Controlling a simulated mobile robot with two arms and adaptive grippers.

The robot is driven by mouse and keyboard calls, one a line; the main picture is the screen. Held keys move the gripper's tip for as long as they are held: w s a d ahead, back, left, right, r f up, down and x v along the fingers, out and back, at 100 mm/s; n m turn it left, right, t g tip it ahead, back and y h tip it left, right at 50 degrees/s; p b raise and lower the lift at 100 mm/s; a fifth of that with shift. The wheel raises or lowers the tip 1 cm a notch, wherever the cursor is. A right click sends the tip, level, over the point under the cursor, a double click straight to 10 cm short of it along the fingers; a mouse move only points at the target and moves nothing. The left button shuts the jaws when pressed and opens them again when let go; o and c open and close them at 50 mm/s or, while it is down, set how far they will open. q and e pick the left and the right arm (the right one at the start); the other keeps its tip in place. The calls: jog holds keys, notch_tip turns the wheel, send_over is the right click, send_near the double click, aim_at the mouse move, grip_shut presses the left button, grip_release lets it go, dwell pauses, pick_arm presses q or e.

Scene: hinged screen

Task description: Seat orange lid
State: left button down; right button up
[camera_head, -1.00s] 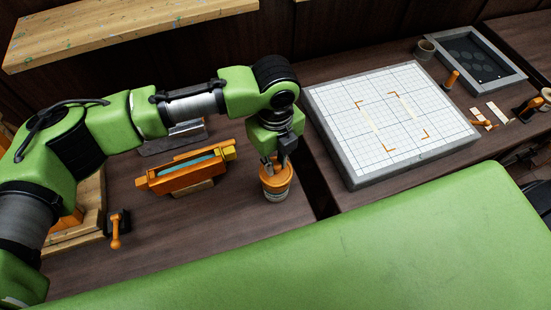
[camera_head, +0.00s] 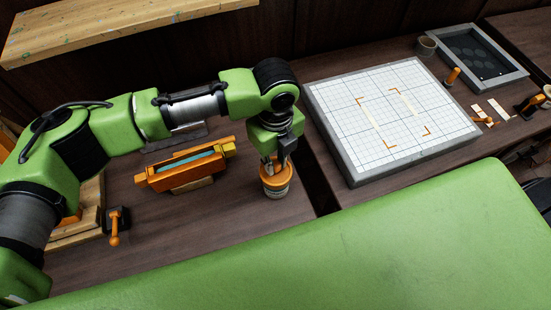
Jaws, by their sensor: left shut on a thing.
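The orange lid (camera_head: 275,183) sits at the top of a small pale jar (camera_head: 277,194) on the dark wooden table. My left gripper (camera_head: 274,167) points down from above and is shut on the orange lid. The fingers hide part of the lid. I cannot tell whether the lid is fully down and level on the jar. My right gripper is not in view.
An orange clamp-like holder (camera_head: 188,168) stands just left of the jar. A gap between tables runs to its right. Beyond it lies a raised white grid board (camera_head: 390,115). A green surface (camera_head: 330,245) fills the front.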

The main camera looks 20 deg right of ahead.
aim_at(276, 164)
pick_arm(q)
jog(key=c, duration=1.8)
grip_release()
jog(key=shift+f, duration=0.1)
jog(key=shift+c, duration=0.2)
notch_tip(276, 164, up, 12)
